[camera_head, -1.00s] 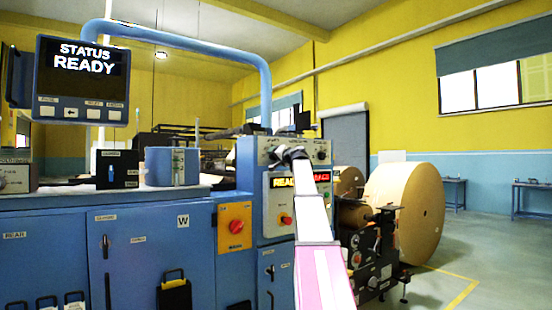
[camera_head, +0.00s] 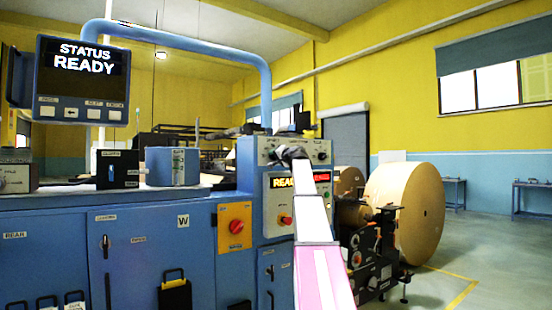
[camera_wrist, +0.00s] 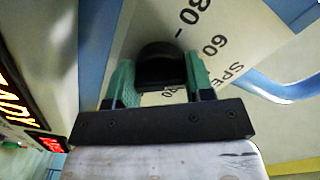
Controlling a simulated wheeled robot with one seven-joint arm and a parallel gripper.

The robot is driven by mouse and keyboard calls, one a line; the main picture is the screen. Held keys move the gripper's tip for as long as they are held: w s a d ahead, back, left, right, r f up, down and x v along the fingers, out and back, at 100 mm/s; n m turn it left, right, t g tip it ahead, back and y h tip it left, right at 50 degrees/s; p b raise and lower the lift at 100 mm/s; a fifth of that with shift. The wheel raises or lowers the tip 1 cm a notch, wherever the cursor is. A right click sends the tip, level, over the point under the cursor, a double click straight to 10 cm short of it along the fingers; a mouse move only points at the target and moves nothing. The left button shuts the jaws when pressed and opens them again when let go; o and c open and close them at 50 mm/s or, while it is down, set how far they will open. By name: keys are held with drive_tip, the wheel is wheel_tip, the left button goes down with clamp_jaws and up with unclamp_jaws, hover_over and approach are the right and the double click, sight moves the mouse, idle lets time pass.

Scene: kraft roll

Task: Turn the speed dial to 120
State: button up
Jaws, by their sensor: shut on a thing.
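The speed dial is a dark round knob (camera_wrist: 160,52) on a pale plate in the wrist view. The plate carries the printed marks 80 and 60, part of another number, and the start of the word SPEED. My gripper (camera_wrist: 160,72) has its two green fingers on either side of the knob, shut on it. In the head view my gripper (camera_head: 289,153) is at the upper control panel (camera_head: 262,146) of the blue machine and covers the dial. The dial's pointer and the mark 120 cannot be made out.
A lit display (camera_head: 283,182) and a red knob (camera_head: 286,220) sit below the panel. A status screen (camera_head: 82,68) reading READY stands at the left. A large kraft roll (camera_head: 408,212) stands to the right, with open floor beyond.

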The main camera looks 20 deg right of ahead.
drive_tip(key=m, duration=1.2)
drive_tip(key=shift+m, duration=2.1)
drive_tip(key=o, duration=0.9)
drive_tip(key=shift+s, duration=0.1)
